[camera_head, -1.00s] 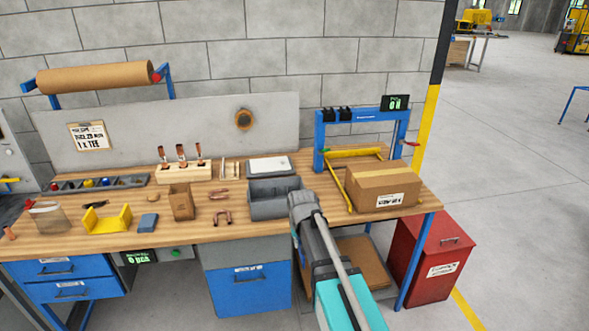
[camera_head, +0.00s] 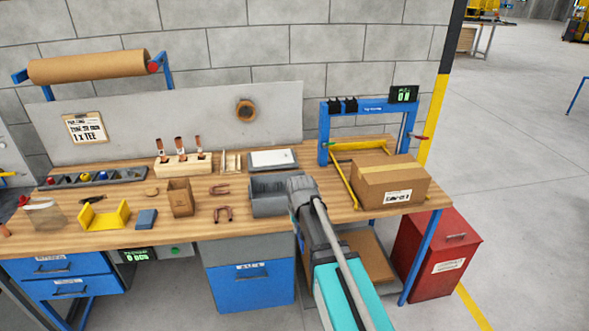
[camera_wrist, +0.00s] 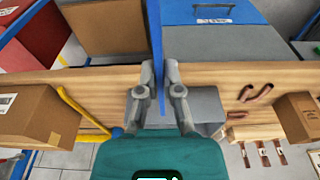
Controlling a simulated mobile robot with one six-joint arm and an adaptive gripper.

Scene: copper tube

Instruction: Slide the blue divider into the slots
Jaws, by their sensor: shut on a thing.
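My gripper (camera_wrist: 158,92) is shut on the blue divider (camera_wrist: 157,45), a thin flat plate seen nearly edge-on between the fingers in the wrist view. The grey bin (camera_wrist: 203,104) lies beyond and beside the fingers there, partly hidden by my gripper. In the head view the grey bin (camera_head: 270,206) stands open on the bench, and my gripper covers its right end. I cannot make out the slots, or whether the divider touches the bin.
A cardboard box (camera_head: 390,182) and a blue frame (camera_head: 324,140) stand right of the bin. A brown carton (camera_head: 180,198), copper U-bends (camera_head: 223,215) and a yellow holder (camera_head: 104,218) are to the left.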

